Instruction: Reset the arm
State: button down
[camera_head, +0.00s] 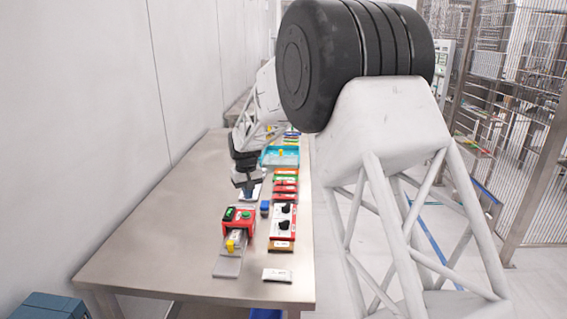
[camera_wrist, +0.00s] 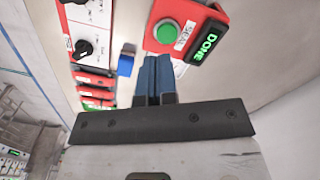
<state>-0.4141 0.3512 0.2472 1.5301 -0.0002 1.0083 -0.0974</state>
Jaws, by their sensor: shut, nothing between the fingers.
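My gripper (camera_wrist: 154,80) is in the lower middle of the wrist view, with its two blue fingers together and nothing between them. In the head view my gripper (camera_head: 249,190) hangs just above the table, behind the red sealer box. The red box (camera_wrist: 209,7) with a green button (camera_wrist: 166,33) and a lit green "DONE" display (camera_wrist: 208,42) lies just beyond my fingertips in the wrist view. In the head view the red box (camera_head: 230,228) stands near the front of the table, with a grey bed and a yellow piece (camera_head: 231,245) before it.
The steel table (camera_head: 160,225) is bare on its left. A red and white panel with black knobs (camera_head: 283,222), a small blue block (camera_head: 265,208), several coloured items and a light-blue tray (camera_head: 279,158) line its right side. A white packet (camera_head: 277,275) lies in front. A wall stands left.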

jog(key=s+d+r+m, duration=0.1)
jog(key=s+d+r, duration=0.4)
jog(key=s+d, duration=0.25)
jog(key=s+d+r+m+t, duration=0.1)
jog(key=s+d+r, duration=0.4)
jog(key=s+d, duration=0.25)
jog(key=s+d+r+m, duration=0.1)
jog(key=s+d+r, duration=0.4)
jog(key=s+d, duration=0.25)
jog(key=s+d+f+m, duration=0.1)
jog(key=s+d, duration=0.3)
jog(key=s, duration=0.6)
jog(key=s+d+f+m+t, duration=0.1)
jog(key=s+d, duration=0.4)
jog(key=s, duration=0.5)
jog(key=s+d+f+m, duration=0.1)
jog(key=s+d, duration=0.4)
jog(key=s, duration=0.5)
jog(key=shift+s+f+t, duration=0.3)
jog(key=shift+s+f, duration=0.05)
jog(key=shift+f, duration=0.05)
